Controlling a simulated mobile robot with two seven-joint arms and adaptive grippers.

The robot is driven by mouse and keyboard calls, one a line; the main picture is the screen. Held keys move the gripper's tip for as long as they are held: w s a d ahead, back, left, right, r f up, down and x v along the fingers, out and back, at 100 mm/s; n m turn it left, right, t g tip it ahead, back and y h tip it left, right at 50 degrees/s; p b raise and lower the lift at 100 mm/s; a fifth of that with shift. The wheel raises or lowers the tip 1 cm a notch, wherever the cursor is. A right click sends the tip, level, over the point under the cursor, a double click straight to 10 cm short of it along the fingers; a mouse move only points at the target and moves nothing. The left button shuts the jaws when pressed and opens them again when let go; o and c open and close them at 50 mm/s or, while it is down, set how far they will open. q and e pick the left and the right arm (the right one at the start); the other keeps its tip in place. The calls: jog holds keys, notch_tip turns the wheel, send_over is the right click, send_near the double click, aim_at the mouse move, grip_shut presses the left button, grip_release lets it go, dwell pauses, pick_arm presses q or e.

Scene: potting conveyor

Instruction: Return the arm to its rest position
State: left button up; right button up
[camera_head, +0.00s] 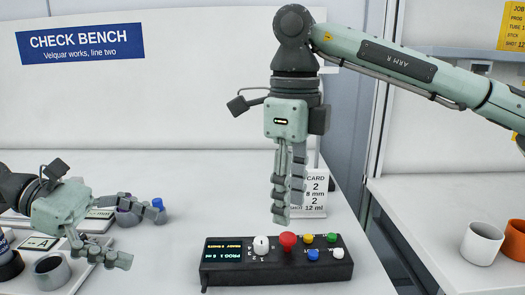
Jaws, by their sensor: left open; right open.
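My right arm (400,62), marked "ARM R", comes in from the upper right and bends down at its wrist. My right gripper (286,208) hangs fingers down above and behind a black control box (222,278), and it is empty. Its open fingers overlap each other in this view, so the gap between them is hard to see. My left gripper (143,238) is at the far left, low over the bench, with its fingers spread to the right. Nothing shows between the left fingers.
The control box has a lit display (223,250), a white knob (261,245), a red button (288,241) and several small buttons. A card stand (314,190) is behind it. A grey cup (52,272) and a blue-capped item (158,204) sit near my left gripper. Pots (481,243) stand right.

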aim_at(208, 252)
pick_arm(q)
jog(key=shift+d, duration=0.1)
jog(key=x, duration=1.2)
jog(key=shift+w+d, duration=0.1)
pick_arm(e)
notch_tip(208, 252, down, 2)
jog(key=shift+f, duration=0.35)
